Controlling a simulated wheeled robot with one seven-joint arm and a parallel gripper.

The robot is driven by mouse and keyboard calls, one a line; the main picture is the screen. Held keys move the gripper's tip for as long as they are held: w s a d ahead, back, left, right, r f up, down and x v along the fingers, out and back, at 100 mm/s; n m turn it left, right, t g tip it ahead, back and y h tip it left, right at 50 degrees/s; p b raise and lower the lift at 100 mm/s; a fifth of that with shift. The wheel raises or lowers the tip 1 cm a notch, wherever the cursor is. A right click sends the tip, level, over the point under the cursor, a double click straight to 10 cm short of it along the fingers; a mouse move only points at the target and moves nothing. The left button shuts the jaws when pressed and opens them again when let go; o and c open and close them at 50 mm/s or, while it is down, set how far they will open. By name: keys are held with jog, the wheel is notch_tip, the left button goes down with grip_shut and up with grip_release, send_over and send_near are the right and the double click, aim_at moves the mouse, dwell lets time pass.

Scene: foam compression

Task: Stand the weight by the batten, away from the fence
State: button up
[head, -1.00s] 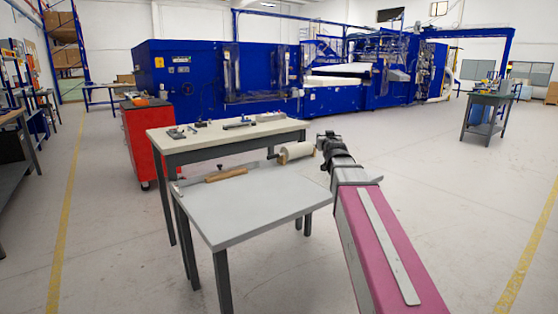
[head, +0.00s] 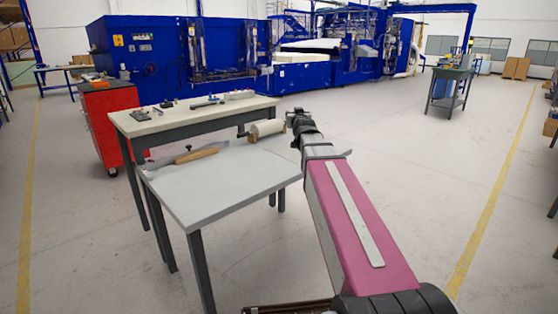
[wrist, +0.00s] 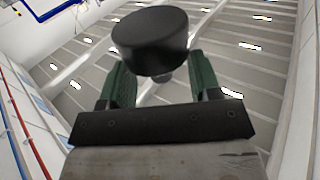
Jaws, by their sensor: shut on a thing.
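The weight (wrist: 150,38) is a dark, round, cylindrical piece. In the wrist view it sits between the green fingers of my gripper (wrist: 162,78), which is shut on it. In the head view my gripper (head: 300,120) is small and dark beyond the right back corner of the grey table, and I cannot make out the weight there. The batten (head: 196,155), a light wooden bar, lies near the back of the grey table (head: 215,192). A thin metal strip (head: 160,163), probably the fence, runs along the table's back left edge. A small dark knob stands behind the batten.
A cream roll (head: 265,130) lies on its side by the grey table's back right corner. A cream-topped bench (head: 180,118) behind holds small tools. A red cabinet (head: 108,122) stands to the left. The grey table's front is bare, and the floor to the right is clear.

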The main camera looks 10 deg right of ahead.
jog(key=shift+s+d+f, duration=0.1)
jog(key=shift+d+f, duration=0.1)
jog(key=shift+f, duration=0.45)
jog(key=shift+s+d+f, duration=0.1)
jog(key=shift+d+f, duration=0.05)
jog(key=shift+f, duration=0.5)
jog(key=shift+s+d+f, duration=0.1)
jog(key=shift+d+f, duration=0.1)
jog(key=shift+f, duration=0.45)
jog(key=s+d+f+n+y, duration=0.2)
jog(key=s+f, duration=0.3)
jog(key=f, duration=0.4)
jog(key=s+d+f+n+g+y, duration=0.1)
jog(key=s+d+f+n+y, duration=0.1)
jog(key=f, duration=0.8)
jog(key=s+d+y, duration=0.1)
jog(key=s+y, duration=0.1)
jog(key=s, duration=0.1)
jog(key=x, duration=1.8)
jog(key=shift+a+r, duration=0.15)
jog(key=shift+a, duration=0.05)
jog(key=shift+s, duration=0.1)
